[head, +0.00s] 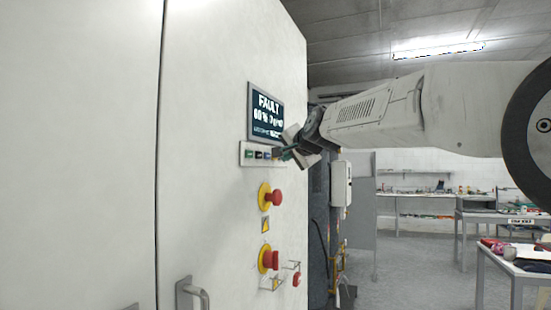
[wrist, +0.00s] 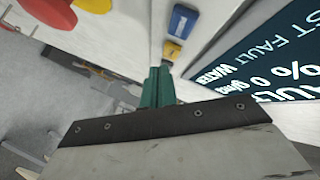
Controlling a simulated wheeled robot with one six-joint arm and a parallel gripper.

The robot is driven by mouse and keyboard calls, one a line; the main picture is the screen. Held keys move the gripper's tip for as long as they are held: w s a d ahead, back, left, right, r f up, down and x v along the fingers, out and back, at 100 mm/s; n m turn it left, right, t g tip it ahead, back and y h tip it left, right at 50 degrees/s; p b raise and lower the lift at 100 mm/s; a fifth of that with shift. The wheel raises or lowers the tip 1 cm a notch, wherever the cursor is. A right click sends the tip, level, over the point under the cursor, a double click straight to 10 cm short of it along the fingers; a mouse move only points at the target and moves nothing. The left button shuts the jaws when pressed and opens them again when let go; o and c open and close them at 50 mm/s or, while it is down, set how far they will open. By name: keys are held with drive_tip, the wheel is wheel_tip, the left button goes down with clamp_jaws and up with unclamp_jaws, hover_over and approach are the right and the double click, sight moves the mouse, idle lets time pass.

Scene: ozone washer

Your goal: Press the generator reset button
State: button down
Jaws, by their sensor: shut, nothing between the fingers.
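A narrow button strip (head: 246,153) sits below the display on the white cabinet front, with small green, black and blue buttons. My gripper (head: 283,154) is at the strip's right end, partly covering it. In the wrist view my gripper's green fingers (wrist: 157,86) are shut with nothing between them. Their tips are close to a small yellow button or label (wrist: 172,50). A blue button (wrist: 183,21) lies just beyond it. I cannot read which button is the generator reset, nor tell whether the fingertips touch the panel.
The display (head: 265,112) reads FAULT, directly above the strip. Red mushroom buttons on yellow collars, one upper (head: 271,197) and one lower (head: 269,260), stick out below. A cabinet handle (head: 192,292) projects at the bottom. Workbenches (head: 500,217) stand far to the right, across open floor.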

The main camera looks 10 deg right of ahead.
drive_tip(key=shift+w+a, duration=0.1)
idle(0.7)
drive_tip(key=shift+w+a, duration=0.15)
drive_tip(key=shift+a, duration=0.1)
drive_tip(key=shift+w+a, duration=0.25)
drive_tip(key=shift+a, duration=0.05)
idle(0.8)
drive_tip(key=shift+s+d, duration=0.5)
drive_tip(key=shift+d, duration=0.15)
drive_tip(key=shift+s+d, duration=0.75)
drive_tip(key=shift+d, duration=0.3)
drive_tip(key=shift+s+d, duration=0.7)
drive_tip(key=shift+d, duration=0.3)
